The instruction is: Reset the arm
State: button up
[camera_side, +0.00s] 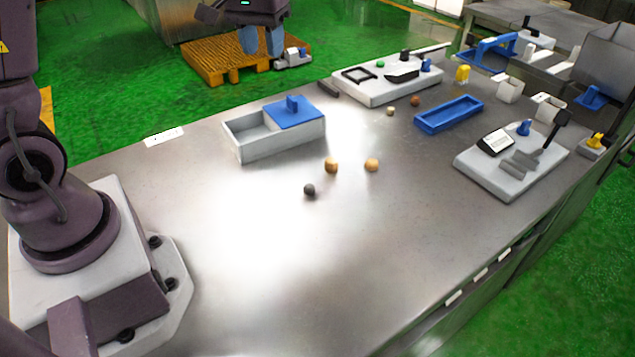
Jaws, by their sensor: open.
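My gripper (261,43) hangs at the top of the view, high above the far edge of the table. Its two bluish fingers point down and stand apart, with nothing seen between them. The middle of my arm runs out of the top of the frame and is hidden. The steel table (300,270) lies below, and my gripper touches nothing on it.
A grey box with a blue sliding lid (297,115), partly open, sits mid-table. Several small balls (331,166) lie near it. A blue tray (449,114) and white panels (511,165) stand right. The front of the table is clear.

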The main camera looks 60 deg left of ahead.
jog(key=s+d+r+m+t, duration=0.2)
jog(key=s+d+r+m, duration=0.1)
jog(key=s+d, duration=0.3)
jog(key=s+d+r+m+t, duration=0.2)
jog(key=s+d, duration=0.3)
jog(key=s, duration=0.6)
jog(key=shift+d+r+m+t, duration=0.4)
jog(key=shift+r+m, duration=0.3)
jog(key=shift+r, duration=0.1)
